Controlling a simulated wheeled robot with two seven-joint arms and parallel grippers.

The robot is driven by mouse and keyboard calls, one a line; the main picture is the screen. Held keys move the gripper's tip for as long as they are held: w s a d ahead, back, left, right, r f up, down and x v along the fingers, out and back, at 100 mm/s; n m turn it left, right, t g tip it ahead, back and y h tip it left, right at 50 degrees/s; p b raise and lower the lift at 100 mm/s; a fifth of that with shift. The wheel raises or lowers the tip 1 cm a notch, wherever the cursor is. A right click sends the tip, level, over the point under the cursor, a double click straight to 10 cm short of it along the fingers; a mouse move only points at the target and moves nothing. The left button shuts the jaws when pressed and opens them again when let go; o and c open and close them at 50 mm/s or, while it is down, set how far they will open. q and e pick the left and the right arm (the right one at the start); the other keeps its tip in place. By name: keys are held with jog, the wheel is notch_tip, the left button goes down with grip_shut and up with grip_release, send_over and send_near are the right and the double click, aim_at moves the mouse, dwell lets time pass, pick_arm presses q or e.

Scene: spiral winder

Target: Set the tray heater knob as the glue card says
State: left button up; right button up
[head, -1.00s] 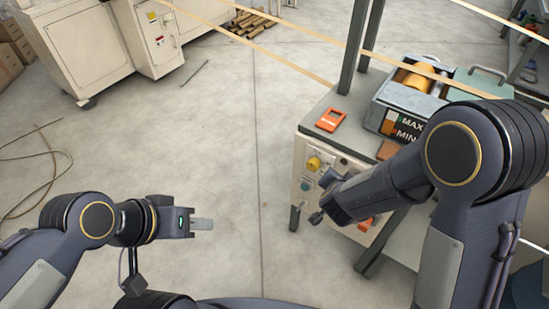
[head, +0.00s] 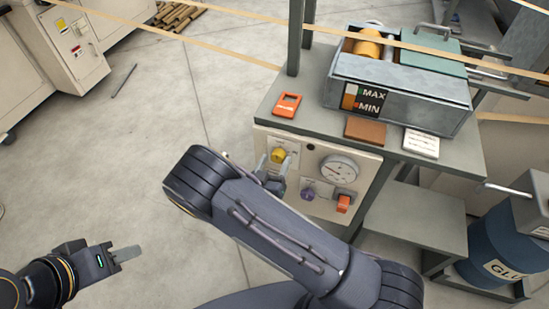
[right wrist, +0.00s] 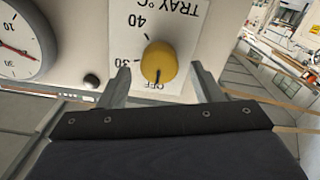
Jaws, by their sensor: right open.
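The yellow tray heater knob (head: 278,155) is on the front panel under the bench. In the right wrist view the knob (right wrist: 157,62) shows below an upside-down "TRAY °C" scale with 40, 30 and OFF; its dark mark points at OFF. My right gripper (head: 271,172) is open, its fingers on either side of the knob with gaps; contact is not visible. A white card with lines of print (head: 421,143), perhaps the glue card, lies on the bench's front edge, too small to read. My left gripper (head: 124,254) is away at lower left; its finger opening is unclear.
The panel also has a round gauge (head: 338,169), a purple knob (head: 308,193) and an orange switch (head: 343,204). A metal trough marked MAX and MIN (head: 420,95), an orange device (head: 287,105) and a brown pad (head: 366,131) sit on the bench. A blue glue drum (head: 490,250) stands at right.

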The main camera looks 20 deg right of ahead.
jog(key=shift+x, duration=0.95)
jog(key=c, duration=1)
jog(key=shift+f+m+b, duration=0.15)
jog(key=shift+m+b, duration=0.45)
jog(key=shift+b, duration=0.3)
jog(key=m+b, duration=0.5)
jog(key=b, duration=0.1)
jog(key=m+b, duration=0.5)
jog(key=b, duration=0.1)
jog(key=shift+s+d+f, duration=0.15)
jog(key=shift+d+f, duration=0.05)
jog(key=shift+r+m+b, duration=0.2)
jog(key=shift+m+b, duration=1.2)
jog(key=shift+b, duration=0.2)
jog(key=o, duration=1)
